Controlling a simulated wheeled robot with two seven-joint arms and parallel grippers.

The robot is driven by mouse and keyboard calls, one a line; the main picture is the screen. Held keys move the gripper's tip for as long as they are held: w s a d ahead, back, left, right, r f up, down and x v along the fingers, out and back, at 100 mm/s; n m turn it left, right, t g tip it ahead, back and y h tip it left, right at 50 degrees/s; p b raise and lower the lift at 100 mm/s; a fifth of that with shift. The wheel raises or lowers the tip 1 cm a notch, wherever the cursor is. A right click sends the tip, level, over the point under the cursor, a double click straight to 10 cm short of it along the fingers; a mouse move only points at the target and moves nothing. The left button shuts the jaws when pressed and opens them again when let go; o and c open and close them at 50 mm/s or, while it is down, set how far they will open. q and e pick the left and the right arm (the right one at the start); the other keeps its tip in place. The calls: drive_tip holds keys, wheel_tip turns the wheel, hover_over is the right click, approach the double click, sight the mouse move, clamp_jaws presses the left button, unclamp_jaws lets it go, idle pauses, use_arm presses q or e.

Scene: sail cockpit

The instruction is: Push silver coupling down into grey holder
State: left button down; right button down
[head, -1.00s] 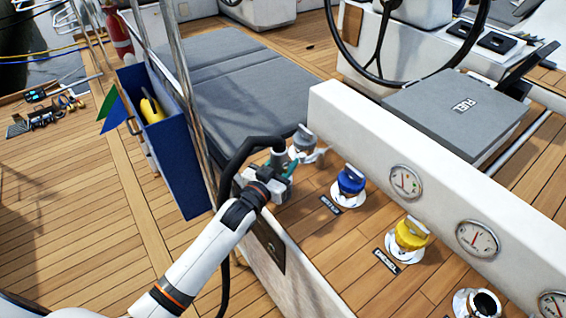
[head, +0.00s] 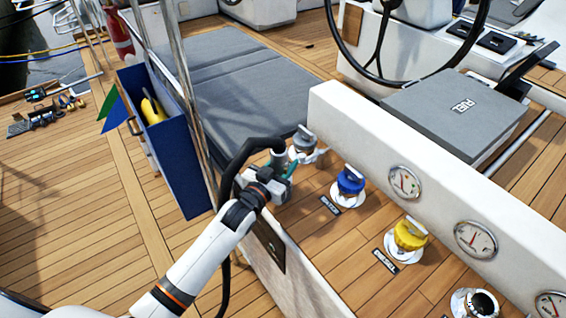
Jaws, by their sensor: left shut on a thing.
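My left gripper (head: 283,172), with teal fingertips, is shut on the silver coupling (head: 279,157) at the end of a black hose (head: 248,150). The coupling is roughly upright, beside the white coaming's inner edge. The gripper covers its lower part. I cannot make out the grey holder; if it is under the coupling, the gripper and arm hide it, so I cannot tell whether they touch. A grey-capped deck fitting (head: 304,141) on a white flange stands just right of and behind the coupling. My right gripper is not in view.
A blue-capped fitting (head: 350,181), a yellow-capped fitting (head: 410,236) and an open black-mouthed fitting (head: 482,303) line the deck to the right. A white gauge panel (head: 440,192) runs behind them. A blue bin (head: 178,160) and steel rails stand left of the gripper.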

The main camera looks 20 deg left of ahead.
use_arm(q)
drive_tip(key=shift+f+b, duration=0.45)
drive_tip(key=shift+f, duration=0.05)
idle(0.4)
drive_tip(key=c, duration=1.1)
unclamp_jaws()
drive_tip(key=shift+f, duration=0.1)
drive_tip(key=shift+s, duration=0.15)
drive_tip(key=shift+p+v, duration=0.9)
drive_tip(key=shift+v, duration=0.4)
drive_tip(key=p+v, duration=0.3)
drive_tip(key=v, duration=0.5)
drive_tip(key=shift+s+a, duration=0.1)
